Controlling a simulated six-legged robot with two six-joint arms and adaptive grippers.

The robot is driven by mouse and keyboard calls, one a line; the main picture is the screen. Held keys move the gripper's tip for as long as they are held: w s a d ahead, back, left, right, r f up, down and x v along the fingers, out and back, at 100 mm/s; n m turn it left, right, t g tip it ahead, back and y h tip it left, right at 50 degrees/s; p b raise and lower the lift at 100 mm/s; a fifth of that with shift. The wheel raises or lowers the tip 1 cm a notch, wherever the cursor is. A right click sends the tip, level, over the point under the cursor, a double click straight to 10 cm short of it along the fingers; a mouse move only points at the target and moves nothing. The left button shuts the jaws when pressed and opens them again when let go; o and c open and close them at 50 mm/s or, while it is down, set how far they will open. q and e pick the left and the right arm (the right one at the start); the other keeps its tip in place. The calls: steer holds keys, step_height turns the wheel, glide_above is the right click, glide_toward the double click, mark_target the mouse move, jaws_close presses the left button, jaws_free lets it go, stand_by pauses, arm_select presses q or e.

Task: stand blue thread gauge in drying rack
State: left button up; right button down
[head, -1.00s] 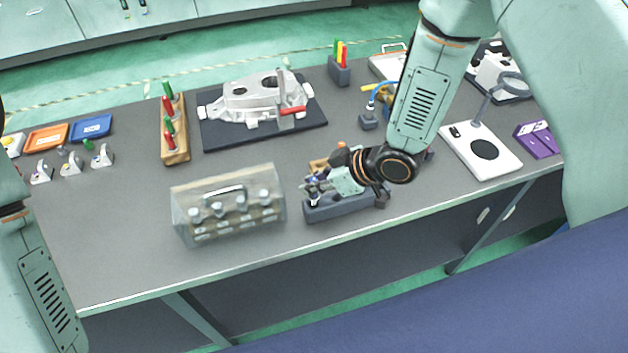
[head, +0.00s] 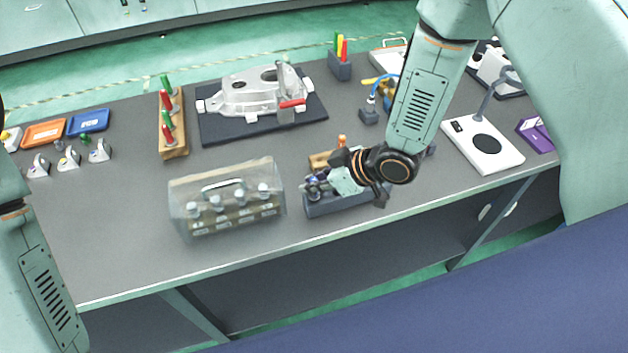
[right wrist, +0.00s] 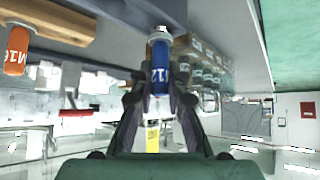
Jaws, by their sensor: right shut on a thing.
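My right gripper (head: 316,186) is low over a dark grey rack-like block (head: 345,203) near the table's front edge. In the right wrist view my right gripper (right wrist: 157,88) is shut on the blue thread gauge (right wrist: 159,62), a blue cylinder marked 12 with a pale end. In the head view the gauge is mostly hidden by the fingers. I cannot tell whether it touches the grey block. A wooden block (head: 320,160) stands just behind, with an orange gauge (head: 341,141); the orange gauge also shows in the wrist view (right wrist: 17,50). My left gripper is out of view.
A clear-lidded case (head: 228,200) with several bottles stands just left of the grey block. A casting (head: 250,95) lies on a dark mat behind. A white magnifier stand (head: 480,145) is to the right. Bare table lies at the front left.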

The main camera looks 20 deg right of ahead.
steer(key=shift+f, duration=0.35)
steer(key=c, duration=1.3)
jaws_free()
steer(key=shift+o, duration=0.2)
steer(key=v, duration=1.2)
steer(key=shift+r, duration=0.1)
